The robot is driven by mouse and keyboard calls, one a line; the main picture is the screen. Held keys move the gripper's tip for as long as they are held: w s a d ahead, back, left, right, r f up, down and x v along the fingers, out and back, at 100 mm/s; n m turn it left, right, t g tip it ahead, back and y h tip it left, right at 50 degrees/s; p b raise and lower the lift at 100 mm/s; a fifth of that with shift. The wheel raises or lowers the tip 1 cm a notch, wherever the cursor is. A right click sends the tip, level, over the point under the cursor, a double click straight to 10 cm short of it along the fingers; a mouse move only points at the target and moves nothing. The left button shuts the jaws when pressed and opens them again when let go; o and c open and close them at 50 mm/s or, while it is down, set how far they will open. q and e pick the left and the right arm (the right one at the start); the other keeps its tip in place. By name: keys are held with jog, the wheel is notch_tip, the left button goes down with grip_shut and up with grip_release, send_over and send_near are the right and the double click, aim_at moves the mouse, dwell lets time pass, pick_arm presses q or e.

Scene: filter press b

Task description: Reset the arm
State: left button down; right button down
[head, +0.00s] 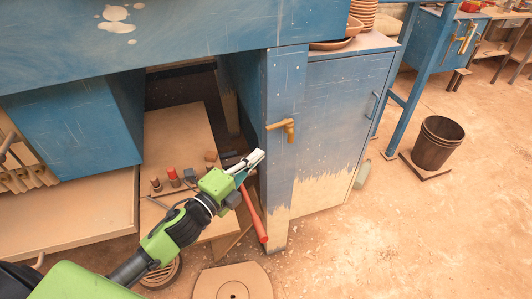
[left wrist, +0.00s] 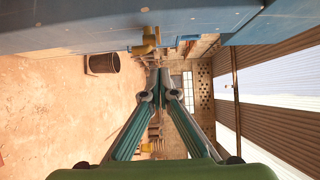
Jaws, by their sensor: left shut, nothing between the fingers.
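My left arm (head: 165,238) is green and black and reaches in from the lower left in the head view. Its gripper (head: 254,158) is shut and empty, in front of the blue bench's leg and just below a brass tap-like fitting (head: 283,127). In the left wrist view the two fingers (left wrist: 161,75) meet at their tips with nothing between them. The brass fitting also shows in that view (left wrist: 148,40), above the fingers. My right gripper is in neither view.
A blue bench (head: 180,30) with a cabinet (head: 340,120) fills the middle. A red-handled tool (head: 255,215) leans beside the leg. Small items, including a red-topped one (head: 173,174), sit on the lower shelf. A brown bucket (head: 437,142) stands right; the floor at lower right is clear.

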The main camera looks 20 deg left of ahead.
pick_arm(q)
jog(key=s+a+f+n+g+y, duration=0.4)
jog(key=s+f+n+g+y, duration=0.2)
jog(key=s+f+n, duration=0.7)
jog(key=s+d+f+n+g+h, duration=0.1)
jog(key=s+d+f+n+g, duration=0.2)
jog(key=s, duration=0.5)
jog(key=s+d+f+n+g, duration=0.1)
jog(key=s+n+g, duration=0.2)
jog(key=s+g, duration=0.3)
jog(key=s+f, duration=0.3)
jog(key=f, duration=2.3)
jog(key=s+a+f+g, duration=0.1)
jog(key=s+a+f, duration=0.1)
jog(key=s+f, duration=1.4)
jog(key=shift+s+a+f, duration=0.2)
jog(key=shift+s+a, duration=0.2)
jog(key=shift+s, duration=0.25)
